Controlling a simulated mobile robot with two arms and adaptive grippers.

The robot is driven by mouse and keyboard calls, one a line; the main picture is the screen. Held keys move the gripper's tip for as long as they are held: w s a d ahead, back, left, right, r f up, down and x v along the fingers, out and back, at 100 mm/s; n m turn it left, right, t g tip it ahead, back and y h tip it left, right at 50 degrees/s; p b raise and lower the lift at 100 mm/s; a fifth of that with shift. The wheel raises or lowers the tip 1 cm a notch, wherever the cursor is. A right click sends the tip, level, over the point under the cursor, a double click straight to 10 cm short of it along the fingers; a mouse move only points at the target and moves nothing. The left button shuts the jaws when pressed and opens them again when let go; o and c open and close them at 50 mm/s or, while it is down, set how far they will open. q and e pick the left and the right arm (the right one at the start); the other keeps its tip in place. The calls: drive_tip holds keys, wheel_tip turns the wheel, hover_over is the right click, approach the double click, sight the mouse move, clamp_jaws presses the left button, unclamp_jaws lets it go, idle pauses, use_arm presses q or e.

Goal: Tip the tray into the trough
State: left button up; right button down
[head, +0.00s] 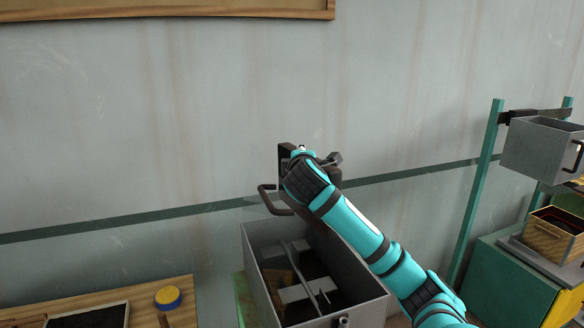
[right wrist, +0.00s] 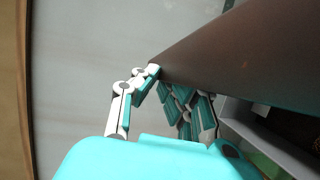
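A deep grey open box (head: 262,272), by its look the trough, stands at the lower middle of the head view. Several dark, grey and brown pieces lie in it. A dark handle (head: 268,198) shows just above its far end; the arm hides what it joins. My right gripper (head: 326,160) is above that end, partly hidden by its wrist. In the right wrist view its fingertips (right wrist: 158,76) come close together at the edge of a large dark brown surface (right wrist: 225,60), possibly the tray. Whether they clamp it is unclear. My left gripper is out of view.
A wooden table (head: 165,292) at lower left holds a dark-filled shallow box (head: 88,318) and a yellow-and-blue round item (head: 168,297). At right, a green stand (head: 477,200) carries a grey bin (head: 535,150) above a wooden box (head: 545,238). The wall is close behind.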

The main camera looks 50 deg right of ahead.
use_arm(q)
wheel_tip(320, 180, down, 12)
drive_tip(key=b, duration=1)
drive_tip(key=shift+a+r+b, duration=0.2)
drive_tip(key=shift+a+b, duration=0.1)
drive_tip(key=shift+b, duration=0.05)
use_arm(e)
drive_tip(key=s+d+f+m+y, duration=0.3)
drive_tip(key=s+d+f+m, duration=0.1)
drive_tip(key=d+f, duration=0.4)
drive_tip(key=s+d+f+m+y, duration=0.3)
drive_tip(key=d+f+m, duration=0.1)
drive_tip(key=d+f, duration=0.4)
drive_tip(key=s+d+f+m+t+y, duration=0.1)
drive_tip(key=s+d+f+m+y, duration=0.2)
drive_tip(key=d+f, duration=0.5)
drive_tip(key=s+d, duration=0.1)
drive_tip(key=d, duration=0.2)
drive_tip(key=shift+s+d+f+m+y, duration=0.15)
drive_tip(key=shift+s+f+m+y, duration=0.15)
drive_tip(key=shift+s+m, duration=0.1)
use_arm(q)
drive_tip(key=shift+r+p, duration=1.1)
use_arm(e)
drive_tip(key=shift+r, duration=2.05)
